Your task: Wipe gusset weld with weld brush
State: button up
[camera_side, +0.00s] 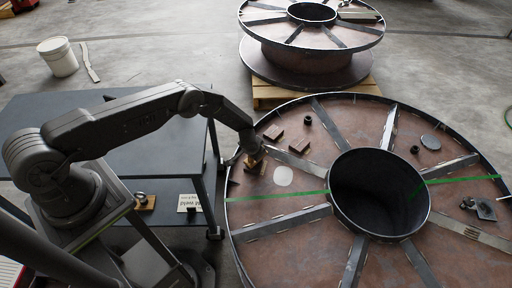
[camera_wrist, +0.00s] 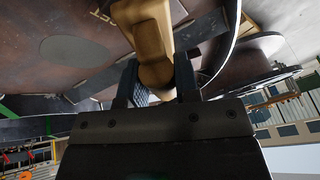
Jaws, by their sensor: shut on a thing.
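My gripper (camera_side: 251,152) is at the left rim of the near steel reel (camera_side: 350,115), low over its rusty flange. In the wrist view my gripper (camera_wrist: 154,78) has its two dark fingers on either side of the tan handle of the weld brush (camera_wrist: 150,35), shut on it. In the side view the brush (camera_side: 254,162) is a small tan piece under the fingers. A gusset (camera_side: 290,158), a flat grey radial bar, lies just right of the brush. I cannot tell whether the bristles touch its weld.
Brown blocks (camera_side: 273,132), a pale disc (camera_side: 283,176), dark cylinders (camera_side: 308,120) and a clamp-like part (camera_side: 480,208) lie on the flange. Green tape (camera_side: 290,194) crosses it. The hub hole (camera_side: 378,195) is open. A dark table (camera_side: 150,160) stands left; another reel (camera_side: 310,60) stands behind.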

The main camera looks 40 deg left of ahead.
jog(key=shift+s+d, duration=0.5)
jog(key=shift+s, duration=0.4)
jog(key=shift+s+d, duration=0.45)
jog(key=shift+s, duration=0.45)
jog(key=shift+w+a, duration=0.55)
jog(key=shift+w, duration=0.5)
jog(key=shift+w+a, duration=0.6)
jog(key=shift+w, duration=0.5)
jog(key=shift+w+a, duration=0.55)
jog(key=shift+w, duration=0.5)
jog(key=shift+w+r, duration=0.1)
jog(key=shift+w, duration=0.2)
notch_tip(320, 180, up, 8)
jog(key=shift+s, duration=0.15)
